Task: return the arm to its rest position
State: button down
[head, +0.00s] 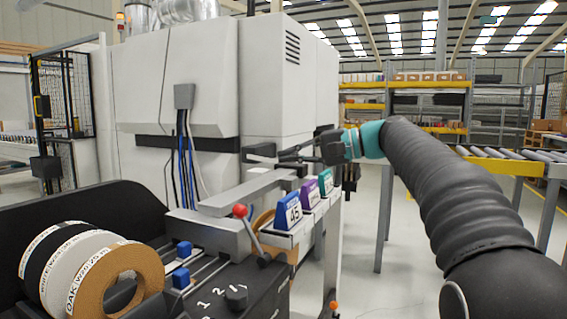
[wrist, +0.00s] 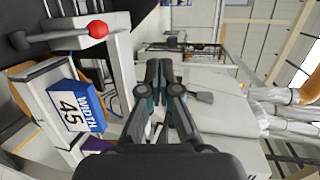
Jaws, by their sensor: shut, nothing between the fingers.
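My arm reaches in from the right in the head view, with a black ribbed sleeve and a teal band near the wrist. My gripper (head: 285,155) points left, in front of the white machine and above the numbered blocks. In the wrist view my gripper (wrist: 159,68) has its two dark fingers together, with nothing between them. It is apart from the blue block marked 45 (head: 288,212), which also shows in the wrist view (wrist: 75,108).
A red-knobbed lever (head: 240,211) stands close below the gripper. Edge-band rolls (head: 120,280) sit at the lower left. The white machine (head: 180,80) fills the back. A roller conveyor (head: 510,163) is at the right. Purple (head: 310,195) and green (head: 326,182) blocks stand in a row.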

jog(key=w+d+f+m+t+h, duration=0.1)
jog(key=w+d+f+h, duration=0.15)
jog(key=f, duration=0.65)
jog(key=s+d+f+h, duration=0.2)
jog(key=f, duration=0.4)
jog(key=s+d+f+h, duration=0.2)
jog(key=s+f+h, duration=0.1)
jog(key=f, duration=0.2)
jog(key=s+d+f+n+h, duration=0.1)
jog(key=s+d+f, duration=0.3)
jog(key=s, duration=0.6)
jog(key=s+d+f+n+t+h, duration=0.1)
jog(key=s+d+f+h, duration=0.3)
jog(key=s, duration=0.6)
jog(key=s+d+f+n+h, duration=0.1)
jog(key=s+d+f+h, duration=0.2)
jog(key=s, duration=0.8)
notch_tip(320, 180, down, 3)
jog(key=shift+d+r+n+t, duration=0.15)
jog(key=shift+d+n+t, duration=0.15)
jog(key=shift+d, duration=0.25)
